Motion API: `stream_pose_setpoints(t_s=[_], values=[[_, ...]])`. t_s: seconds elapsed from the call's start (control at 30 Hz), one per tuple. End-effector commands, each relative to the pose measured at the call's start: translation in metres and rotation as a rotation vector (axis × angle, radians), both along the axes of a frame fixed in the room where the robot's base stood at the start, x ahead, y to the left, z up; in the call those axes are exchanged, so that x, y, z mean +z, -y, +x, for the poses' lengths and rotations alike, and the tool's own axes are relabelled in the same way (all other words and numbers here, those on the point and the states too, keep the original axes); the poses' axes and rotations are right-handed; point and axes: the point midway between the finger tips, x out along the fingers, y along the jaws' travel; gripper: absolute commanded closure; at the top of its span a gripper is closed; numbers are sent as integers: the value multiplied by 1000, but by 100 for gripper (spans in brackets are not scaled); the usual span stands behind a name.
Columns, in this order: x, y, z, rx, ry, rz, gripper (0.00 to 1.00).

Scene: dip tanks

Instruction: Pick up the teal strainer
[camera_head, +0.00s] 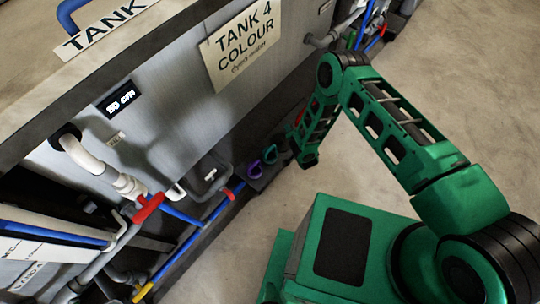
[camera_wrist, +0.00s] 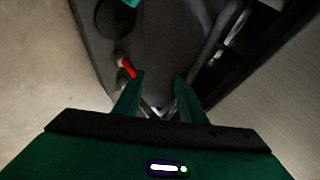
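A small teal ring-shaped thing (camera_head: 270,153), which looks like the teal strainer, sits on a dark shelf (camera_head: 262,180) low beside the tank, next to a purple one (camera_head: 254,169). In the wrist view a bit of teal (camera_wrist: 132,2) shows at the top edge, mostly cut off. My gripper (camera_wrist: 157,90) is open, with its two green fingers apart and nothing seen between them. It points over a dark surface (camera_wrist: 160,45), with the teal bit beyond its fingertips. In the head view my forearm reaches down close to the right of the teal thing; the fingertips are not clear there.
The grey tank (camera_head: 170,110) with the sign "TANK 4 COLOUR" (camera_head: 241,45) stands along the left. A grey bin (camera_head: 208,176) and pipes with a red valve handle (camera_head: 147,208) lie below it. A red handle (camera_wrist: 127,68) is near the left finger. Open floor (camera_head: 470,80) is at right.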

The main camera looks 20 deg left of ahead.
Motion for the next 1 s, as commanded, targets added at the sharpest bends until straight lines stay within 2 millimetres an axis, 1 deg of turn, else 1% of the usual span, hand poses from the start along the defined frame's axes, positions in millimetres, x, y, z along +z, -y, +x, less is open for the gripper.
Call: stream_pose_setpoints(t_s=[0.03, 0.1, 0.2, 0.3, 0.4, 0.5, 0.8, 1.0], values=[[-21, -4, -24, 9, -7, 28, 63], [-40, -10, -50, 17, -9, 75, 63], [-61, -13, -82, 26, -12, 130, 63], [-74, -14, -105, 32, -15, 170, 63], [-82, -14, -118, 35, -17, 194, 63], [-87, -17, -120, 39, -16, 205, 63], [-108, -39, -93, 39, -15, 206, 63], [-114, -45, -85, 39, -16, 205, 63]])
